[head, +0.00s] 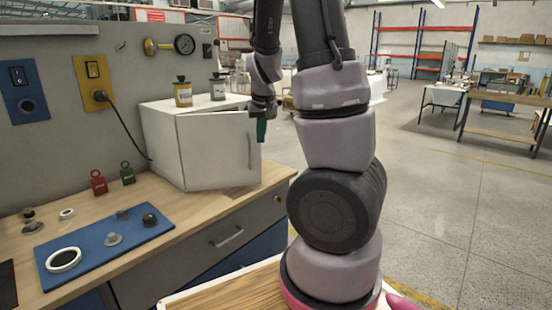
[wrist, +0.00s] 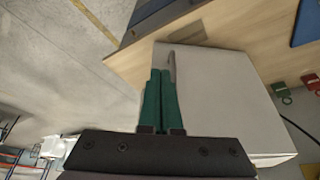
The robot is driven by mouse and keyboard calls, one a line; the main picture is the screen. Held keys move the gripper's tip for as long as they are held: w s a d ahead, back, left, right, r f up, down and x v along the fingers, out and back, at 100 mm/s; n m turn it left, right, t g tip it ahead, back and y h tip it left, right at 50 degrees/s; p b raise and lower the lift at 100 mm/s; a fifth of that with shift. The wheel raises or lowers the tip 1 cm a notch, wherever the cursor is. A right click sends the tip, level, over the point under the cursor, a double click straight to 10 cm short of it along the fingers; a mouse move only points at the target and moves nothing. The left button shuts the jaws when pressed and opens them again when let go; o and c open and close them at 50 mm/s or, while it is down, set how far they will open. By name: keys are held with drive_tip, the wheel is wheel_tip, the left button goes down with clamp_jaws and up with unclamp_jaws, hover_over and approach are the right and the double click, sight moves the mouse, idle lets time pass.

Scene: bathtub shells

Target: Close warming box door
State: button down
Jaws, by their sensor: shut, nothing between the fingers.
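The white warming box (head: 158,140) stands on the wooden bench. Its door (head: 212,152) is on the front face, with a pale upright handle (head: 250,152) near the right edge. My gripper (head: 261,130) points down beside the door's right edge, near the handle. In the wrist view, the green fingers of my gripper (wrist: 161,78) are together and empty. The handle (wrist: 172,62) shows just beyond their tips, against the pale box (wrist: 225,95). I cannot tell whether they touch.
Two small jars (head: 183,92) stand on the box top. Red and green padlock-like items (head: 98,182) and a blue mat (head: 105,240) with small parts lie on the bench to the left. A black cable (head: 128,128) runs down behind the box. The floor at right is open.

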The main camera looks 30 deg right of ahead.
drive_tip(key=x, duration=0.3)
drive_tip(key=w+x, duration=0.1)
drive_tip(key=x, duration=0.3)
drive_tip(key=w+r+x, duration=0.1)
drive_tip(key=x, duration=0.3)
drive_tip(key=shift+d+f, duration=0.1)
drive_tip(key=shift+d, duration=0.3)
drive_tip(key=shift+w+d, duration=0.2)
drive_tip(key=shift+w, duration=0.5)
drive_tip(key=shift+w, duration=0.1)
